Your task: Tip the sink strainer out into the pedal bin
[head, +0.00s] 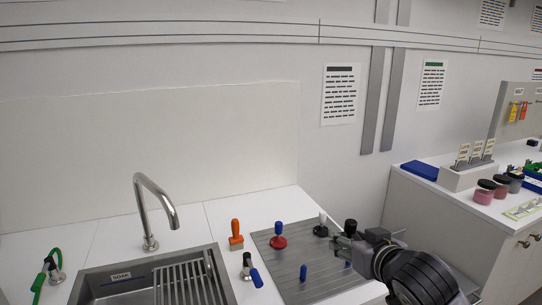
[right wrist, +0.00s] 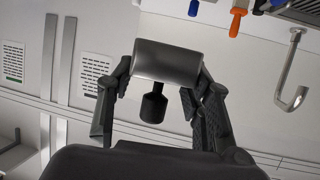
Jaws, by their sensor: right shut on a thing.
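My right gripper (head: 346,242) is over the right end of the ribbed grey drainboard. It is shut on the sink strainer, a grey metal cylinder (right wrist: 168,62) with a black knob (right wrist: 153,104). The fingers are on either side of the cylinder in the right wrist view, where the picture is turned over. In the head view the black knob (head: 350,226) shows above the gripper, and the cup is mostly hidden by the fingers. The strainer looks about upright; its contents cannot be seen. The pedal bin is not in view. My left gripper is not in view.
The sink (head: 120,277), with a rack inside, lies at the front left under a tall tap (head: 156,205). Red, black and blue knobbed pieces stand on the drainboard (head: 286,264). An orange-handled brush (head: 236,236) stands beside it. A side counter with jars (head: 484,192) is at the right.

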